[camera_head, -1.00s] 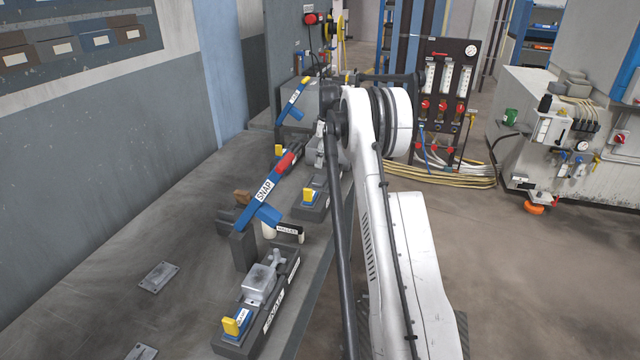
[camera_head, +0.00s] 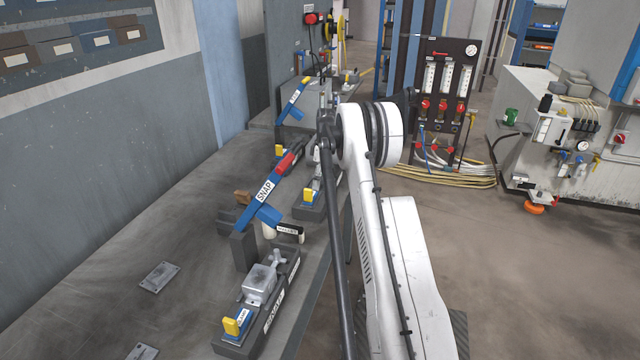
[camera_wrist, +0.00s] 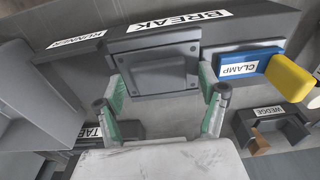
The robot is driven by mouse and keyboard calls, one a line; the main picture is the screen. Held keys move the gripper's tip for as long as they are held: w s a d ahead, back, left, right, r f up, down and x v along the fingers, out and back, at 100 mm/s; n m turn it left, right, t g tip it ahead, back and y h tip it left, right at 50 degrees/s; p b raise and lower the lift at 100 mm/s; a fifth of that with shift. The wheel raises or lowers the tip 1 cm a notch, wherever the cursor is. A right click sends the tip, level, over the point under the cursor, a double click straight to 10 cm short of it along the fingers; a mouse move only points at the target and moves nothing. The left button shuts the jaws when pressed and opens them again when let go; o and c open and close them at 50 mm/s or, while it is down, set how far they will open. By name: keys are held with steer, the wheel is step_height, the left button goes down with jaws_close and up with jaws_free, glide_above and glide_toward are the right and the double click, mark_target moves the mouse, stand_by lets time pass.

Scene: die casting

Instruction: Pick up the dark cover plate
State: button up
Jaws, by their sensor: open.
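A dark grey rectangular plate (camera_wrist: 158,73) with a raised middle and small corner holes, apparently the dark cover plate, shows in the wrist view. It sits at the dark fixture labelled BREAK (camera_wrist: 232,22). My gripper (camera_wrist: 162,87) is open, with one green-padded finger towards each side of the plate. Nothing is held; whether the fingers touch the plate I cannot tell. In the head view my arm hides the gripper and that plate.
A blue CLAMP block with a yellow handle (camera_wrist: 290,78) is close right of the gripper. A WEDGE holder (camera_wrist: 272,127) is at lower right. In the head view, a blue SNAP lever (camera_head: 264,192) rises over the bench, and a lighter plate (camera_head: 159,277) lies at left.

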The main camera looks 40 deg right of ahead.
steer(key=c, duration=1.7)
steer(key=shift+c, duration=0.6)
steer(key=shift+r, duration=0.2)
